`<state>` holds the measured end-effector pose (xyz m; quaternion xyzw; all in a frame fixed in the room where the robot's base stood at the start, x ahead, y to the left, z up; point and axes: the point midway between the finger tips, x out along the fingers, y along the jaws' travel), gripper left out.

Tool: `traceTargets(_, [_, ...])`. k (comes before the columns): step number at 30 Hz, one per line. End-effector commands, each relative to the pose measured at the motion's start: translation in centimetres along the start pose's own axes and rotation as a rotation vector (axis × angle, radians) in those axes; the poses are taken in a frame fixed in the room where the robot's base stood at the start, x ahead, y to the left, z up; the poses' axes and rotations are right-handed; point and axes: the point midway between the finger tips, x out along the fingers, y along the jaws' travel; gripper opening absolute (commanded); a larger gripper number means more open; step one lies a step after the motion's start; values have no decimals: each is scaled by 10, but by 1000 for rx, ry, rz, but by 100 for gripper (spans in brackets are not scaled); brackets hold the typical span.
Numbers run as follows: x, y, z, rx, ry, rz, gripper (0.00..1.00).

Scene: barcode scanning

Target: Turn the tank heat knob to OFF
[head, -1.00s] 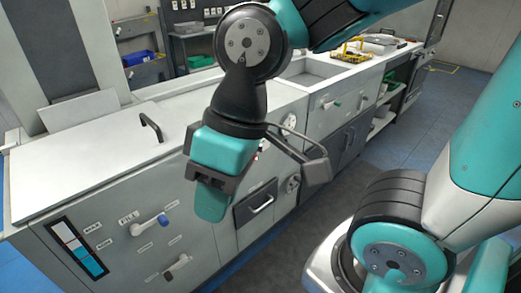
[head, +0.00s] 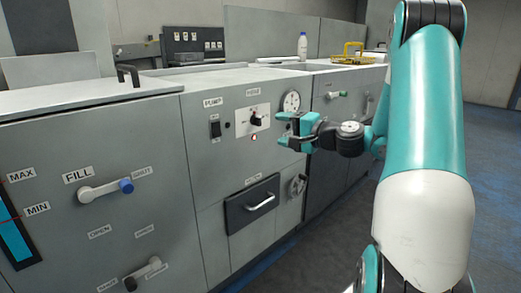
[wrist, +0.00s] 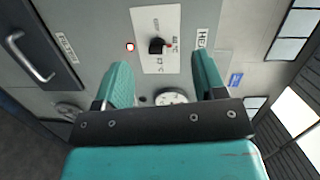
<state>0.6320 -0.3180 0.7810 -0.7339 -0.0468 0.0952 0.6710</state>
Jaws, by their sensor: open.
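The tank heat knob (head: 257,118) is a small black knob on a white plate (head: 241,121) on the grey front panel. A red lamp (head: 254,137) glows below the plate. My gripper (head: 284,130) is open and empty, a little right of the knob in the head view. In the wrist view the knob lies just beyond and between the fingertips (wrist: 160,62), not touched.
A round gauge (head: 291,101) sits close to my gripper. A pump switch (head: 215,128) is left of the plate. A black drawer with a handle (head: 250,207) and a round valve (head: 297,186) are below. The fill lever (head: 105,189) is further left.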

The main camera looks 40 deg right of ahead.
Motion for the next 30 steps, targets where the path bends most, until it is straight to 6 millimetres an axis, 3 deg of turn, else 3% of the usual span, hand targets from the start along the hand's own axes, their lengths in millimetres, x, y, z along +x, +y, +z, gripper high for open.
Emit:
traceTargets(1, [-10, 23, -18, 33, 60, -22, 64])
traceTargets(3, [-20, 31, -36, 65, 116, -49, 64])
traceTargets(6, [-27, 34, -48, 88, 155, -69, 64])
traceTargets(10, [-18, 30, -51, 90, 159, -73, 64])
traceTargets(30, [120, 23, -71, 86, 156, -73, 64])
